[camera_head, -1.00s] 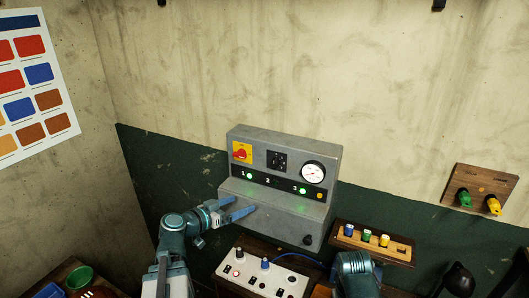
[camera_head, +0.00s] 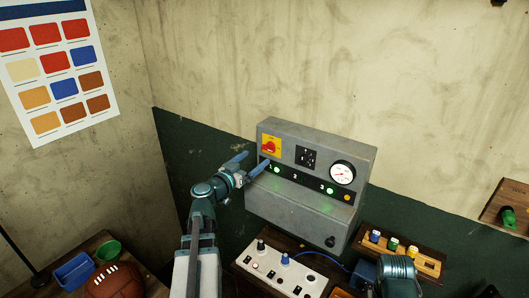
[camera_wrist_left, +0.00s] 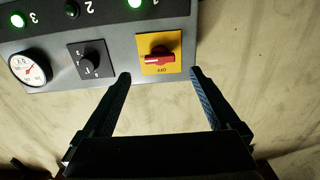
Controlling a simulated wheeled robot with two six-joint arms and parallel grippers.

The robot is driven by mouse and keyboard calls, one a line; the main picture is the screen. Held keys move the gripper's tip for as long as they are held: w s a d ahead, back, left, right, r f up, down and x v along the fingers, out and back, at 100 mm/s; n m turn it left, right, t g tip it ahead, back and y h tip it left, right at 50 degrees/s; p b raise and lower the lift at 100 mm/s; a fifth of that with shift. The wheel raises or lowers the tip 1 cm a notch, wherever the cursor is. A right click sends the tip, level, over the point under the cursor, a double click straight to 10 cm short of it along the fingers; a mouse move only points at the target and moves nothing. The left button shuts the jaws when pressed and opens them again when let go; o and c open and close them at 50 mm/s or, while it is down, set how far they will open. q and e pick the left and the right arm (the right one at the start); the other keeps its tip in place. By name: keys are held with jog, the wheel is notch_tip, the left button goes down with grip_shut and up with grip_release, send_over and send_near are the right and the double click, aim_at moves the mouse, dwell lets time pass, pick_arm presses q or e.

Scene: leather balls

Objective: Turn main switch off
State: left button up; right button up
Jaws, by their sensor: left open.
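The main switch is a red rotary knob (camera_head: 268,147) on a yellow plate (camera_head: 265,139), at the upper left of the grey control panel (camera_head: 300,207). In the left wrist view the red knob (camera_wrist_left: 159,58) appears upside down and lies crosswise. My left gripper (camera_head: 253,164) is open, with its blue fingers just left of and below the switch. In the wrist view the open fingers (camera_wrist_left: 160,76) point at the panel, one on each side of the yellow plate, apart from the knob. My right arm shows only in part at the lower right; its fingers are not seen.
A black selector knob (camera_head: 306,157) and a dial gauge (camera_head: 342,173) sit right of the switch, with green lamps (camera_head: 276,170) below. A white switch box (camera_head: 280,272) stands under the panel. A brown ball (camera_head: 115,281) lies at the lower left.

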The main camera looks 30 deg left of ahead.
aim_at(267, 149)
pick_arm(q)
jog(key=w, duration=0.6)
jog(key=shift+w+d, duration=0.25)
jog(key=shift+w, duration=0.1)
jog(key=c, duration=1.4)
jog(key=shift+o, duration=0.2)
